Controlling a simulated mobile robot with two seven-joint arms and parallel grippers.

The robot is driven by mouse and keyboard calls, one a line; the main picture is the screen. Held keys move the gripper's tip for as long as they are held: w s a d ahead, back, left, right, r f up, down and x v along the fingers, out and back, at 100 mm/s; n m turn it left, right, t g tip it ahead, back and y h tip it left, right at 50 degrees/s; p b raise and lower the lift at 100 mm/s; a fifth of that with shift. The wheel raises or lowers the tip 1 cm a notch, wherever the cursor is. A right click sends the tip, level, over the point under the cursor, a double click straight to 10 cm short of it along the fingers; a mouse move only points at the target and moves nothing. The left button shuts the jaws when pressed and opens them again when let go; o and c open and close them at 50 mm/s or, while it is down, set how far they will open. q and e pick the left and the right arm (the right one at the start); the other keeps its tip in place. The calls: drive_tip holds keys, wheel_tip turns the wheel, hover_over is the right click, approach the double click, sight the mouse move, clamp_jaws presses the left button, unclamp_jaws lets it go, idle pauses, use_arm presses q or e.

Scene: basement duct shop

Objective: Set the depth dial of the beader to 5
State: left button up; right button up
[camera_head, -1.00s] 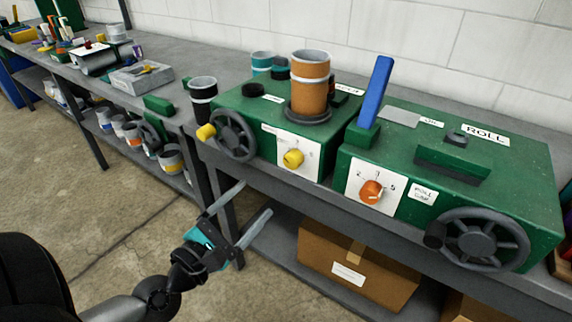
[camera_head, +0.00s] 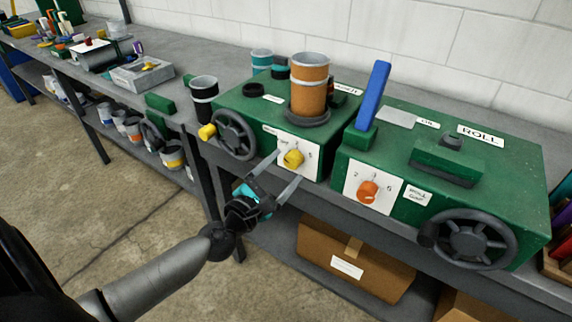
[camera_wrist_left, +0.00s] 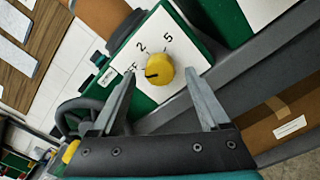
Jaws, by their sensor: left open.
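The green machine with the yellow dial (camera_head: 293,158) stands left of the one labelled ROLL; I take it as the beader (camera_head: 235,108). The yellow dial (camera_wrist_left: 158,75) also shows in the left wrist view, on a white plate (camera_wrist_left: 180,42) marked 2 and 5, with a partly hidden mark ending in FF. The dial's dark pointer line points toward that FF mark. My left gripper (camera_head: 287,167) is open just in front of the dial, one finger to each side in the wrist view. Contact cannot be told. My right gripper is not in view.
The ROLL machine (camera_head: 462,185) stands to the right with an orange dial (camera_head: 368,192), a blue lever (camera_head: 376,90) and a handwheel (camera_head: 470,240). A grey handwheel (camera_head: 234,134) sits left of the yellow dial. A cardboard box (camera_head: 350,265) lies on the lower shelf.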

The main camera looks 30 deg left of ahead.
use_arm(q)
drive_tip(key=shift+w, duration=0.65)
clamp_jaws()
idle(0.4)
